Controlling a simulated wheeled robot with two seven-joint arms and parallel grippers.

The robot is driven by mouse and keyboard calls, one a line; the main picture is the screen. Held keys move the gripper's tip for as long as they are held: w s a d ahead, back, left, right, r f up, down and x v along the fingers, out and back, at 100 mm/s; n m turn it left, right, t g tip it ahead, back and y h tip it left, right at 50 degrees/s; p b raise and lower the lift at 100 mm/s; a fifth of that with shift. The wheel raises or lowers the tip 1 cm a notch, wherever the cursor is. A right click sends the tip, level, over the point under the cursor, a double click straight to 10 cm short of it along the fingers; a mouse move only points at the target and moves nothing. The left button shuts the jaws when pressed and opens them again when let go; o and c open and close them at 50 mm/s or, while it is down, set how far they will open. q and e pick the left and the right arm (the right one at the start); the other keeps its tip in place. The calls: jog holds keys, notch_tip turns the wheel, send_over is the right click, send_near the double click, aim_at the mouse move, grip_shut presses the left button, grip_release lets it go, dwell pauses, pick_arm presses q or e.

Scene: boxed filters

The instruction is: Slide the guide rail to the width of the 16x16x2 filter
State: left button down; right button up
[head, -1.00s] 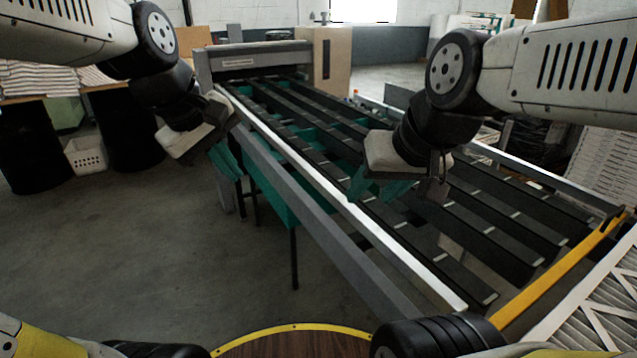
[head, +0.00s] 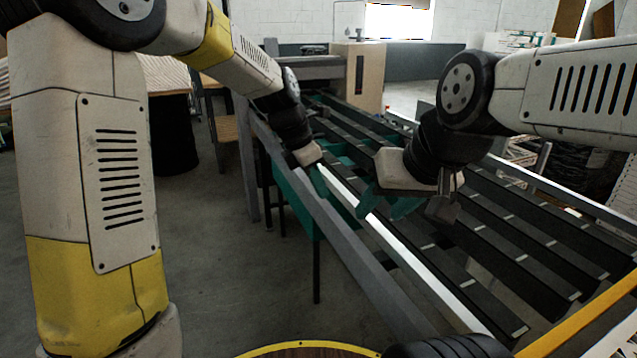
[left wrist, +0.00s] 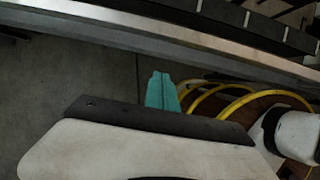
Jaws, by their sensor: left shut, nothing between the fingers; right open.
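The guide rail, a long pale bar (head: 415,262), runs along the left side of the dark roller conveyor (head: 470,215). My left gripper (head: 318,182) is shut and empty, with teal fingertips close to the left side of the rail's far part; I cannot tell whether they touch. In the left wrist view its shut fingers (left wrist: 161,92) are below a long bar (left wrist: 180,42), with a visible gap in the picture. My right gripper (head: 385,204) is open above the rail, its teal fingers apart. Contact there is unclear. No filter is identifiable as 16x16x2.
A grey frame beam (head: 350,245) runs outside the rail. A yellow bar (head: 585,318) crosses the near right. A tan box (head: 362,75) stands by the machine at the far end. Open floor (head: 235,265) lies left of the conveyor.

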pick_arm(q)
jog(key=shift+w+d+f, duration=0.35)
jog(key=shift+d+f, duration=0.7)
jog(key=shift+f, duration=0.05)
jog(key=shift+w+d+f, duration=0.35)
jog(key=shift+d+f, duration=0.7)
jog(key=shift+f, duration=0.05)
jog(key=shift+w+d+f, duration=0.35)
jog(key=shift+d+f, duration=0.7)
jog(key=shift+f, duration=0.05)
jog(key=w+d, duration=0.3)
jog(key=d, duration=0.6)
jog(key=w+d, duration=0.3)
jog(key=d, duration=0.7)
jog(key=shift+d, duration=0.15)
jog(key=shift+w, duration=0.1)
